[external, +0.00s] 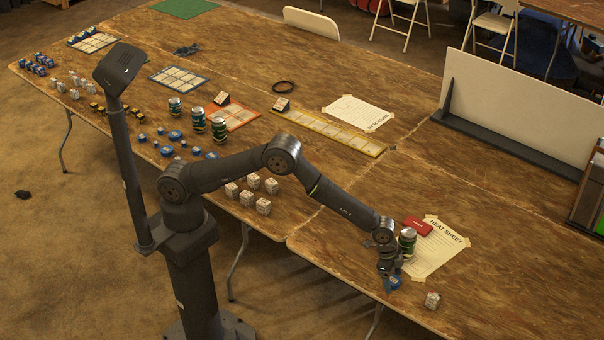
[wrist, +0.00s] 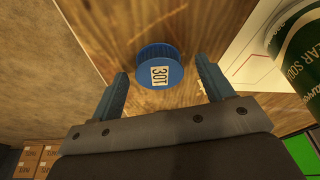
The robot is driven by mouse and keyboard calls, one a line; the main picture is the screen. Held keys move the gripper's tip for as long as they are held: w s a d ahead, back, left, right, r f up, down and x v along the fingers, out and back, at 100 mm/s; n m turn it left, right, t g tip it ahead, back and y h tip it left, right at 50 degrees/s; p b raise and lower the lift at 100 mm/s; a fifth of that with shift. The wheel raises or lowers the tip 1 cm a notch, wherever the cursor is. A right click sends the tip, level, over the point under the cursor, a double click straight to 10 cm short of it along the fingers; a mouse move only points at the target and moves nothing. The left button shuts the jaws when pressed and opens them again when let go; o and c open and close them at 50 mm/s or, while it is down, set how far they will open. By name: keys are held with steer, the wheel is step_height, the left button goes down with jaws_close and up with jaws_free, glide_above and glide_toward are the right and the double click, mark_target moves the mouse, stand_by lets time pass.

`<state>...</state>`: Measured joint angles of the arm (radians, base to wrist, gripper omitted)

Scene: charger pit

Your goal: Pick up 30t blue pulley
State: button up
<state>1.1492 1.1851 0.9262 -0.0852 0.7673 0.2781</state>
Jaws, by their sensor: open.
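The blue pulley (wrist: 160,62) is a round blue disc with a "30T" label on its side, seen in the wrist view. It sits on the wooden table between and just beyond the two fingertips of my gripper (wrist: 162,82). The gripper is open and empty, with a finger on each side of the pulley and no clear contact. In the external view, my gripper (external: 392,282) is low over the table's near right edge. The blue pulley (external: 395,283) shows there partly hidden by the fingers.
A green can (external: 407,242) stands close behind my gripper; it also shows in the wrist view (wrist: 304,50). A white cube (external: 432,300) sits to the right. The table's edge is near.

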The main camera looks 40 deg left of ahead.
steer(key=c, duration=1.1)
steer(key=shift+r, duration=0.1)
